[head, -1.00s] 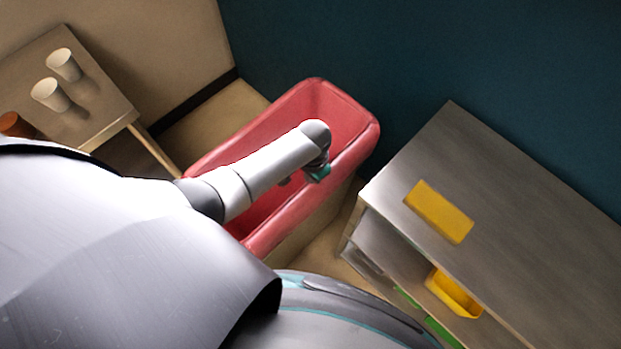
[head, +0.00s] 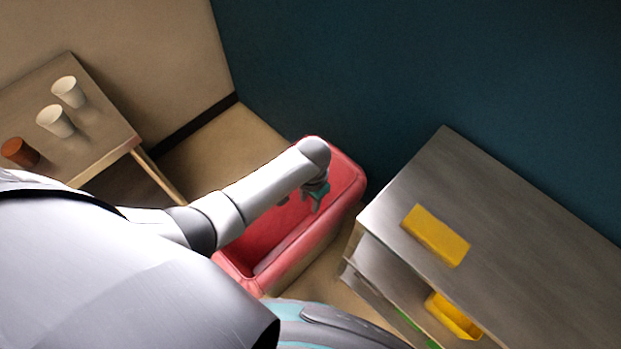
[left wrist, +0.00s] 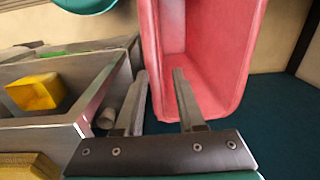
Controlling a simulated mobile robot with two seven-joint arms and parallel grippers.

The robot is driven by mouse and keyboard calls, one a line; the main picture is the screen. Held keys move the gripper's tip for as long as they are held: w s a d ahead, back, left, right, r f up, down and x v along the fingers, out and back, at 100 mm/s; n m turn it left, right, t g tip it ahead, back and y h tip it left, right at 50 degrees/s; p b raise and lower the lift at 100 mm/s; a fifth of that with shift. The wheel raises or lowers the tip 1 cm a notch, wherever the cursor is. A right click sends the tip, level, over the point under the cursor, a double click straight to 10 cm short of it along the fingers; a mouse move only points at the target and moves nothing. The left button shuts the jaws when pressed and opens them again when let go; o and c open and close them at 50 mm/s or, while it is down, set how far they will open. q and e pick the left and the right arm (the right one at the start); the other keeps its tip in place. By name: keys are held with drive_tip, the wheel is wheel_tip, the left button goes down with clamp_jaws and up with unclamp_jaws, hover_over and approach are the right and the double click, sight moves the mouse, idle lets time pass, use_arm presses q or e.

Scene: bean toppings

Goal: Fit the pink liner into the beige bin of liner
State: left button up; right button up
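The pink liner (head: 348,182) is an open, long, rounded box at the centre of the head view. A tan-brown surface shows low on its near right side; I cannot tell whether this is the beige bin or the liner's shaded wall. My left gripper (head: 317,197) hangs over the liner's far right part. In the left wrist view the liner (left wrist: 215,60) fills the upper right. There my left gripper's fingers (left wrist: 161,74) are apart, with the liner's side wall appearing between them; contact is unclear. My right gripper is not in view.
A grey cabinet (head: 500,210) stands close right of the liner, with a yellow block (head: 436,235) on top and a yellow container (head: 453,316) on its shelf. A wooden table (head: 98,132) with cups stands at the left. A dark teal wall (head: 420,70) is behind.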

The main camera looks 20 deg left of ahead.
use_arm(q)
wheel_tip(320, 180, up, 12)
drive_tip(key=p, duration=0.3)
drive_tip(key=shift+d+f, duration=0.15)
drive_tip(key=shift+f, duration=0.05)
drive_tip(key=shift+s, duration=0.1)
idle(0.6)
